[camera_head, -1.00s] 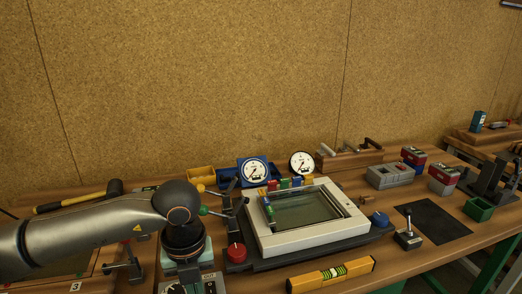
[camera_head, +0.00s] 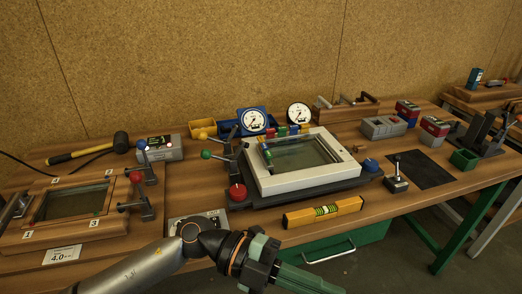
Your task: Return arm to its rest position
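My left arm enters at the bottom left, and its wrist and dark, green-banded end (camera_head: 262,262) lie low in front of the bench edge. The part beyond its green tip runs off the bottom edge, so I cannot tell the finger opening. My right gripper is not in view. The white tilting glass frame (camera_head: 268,182) rests on a dark base on the bench, apart from my arm. A red knob (camera_head: 237,192) is at its left and a blue knob (camera_head: 371,164) at its right.
A yellow spirit level (camera_head: 323,212) lies at the bench front. Two gauges (camera_head: 252,121) stand behind the glass frame. A joystick (camera_head: 396,172) and black mat (camera_head: 420,169) are at the right.

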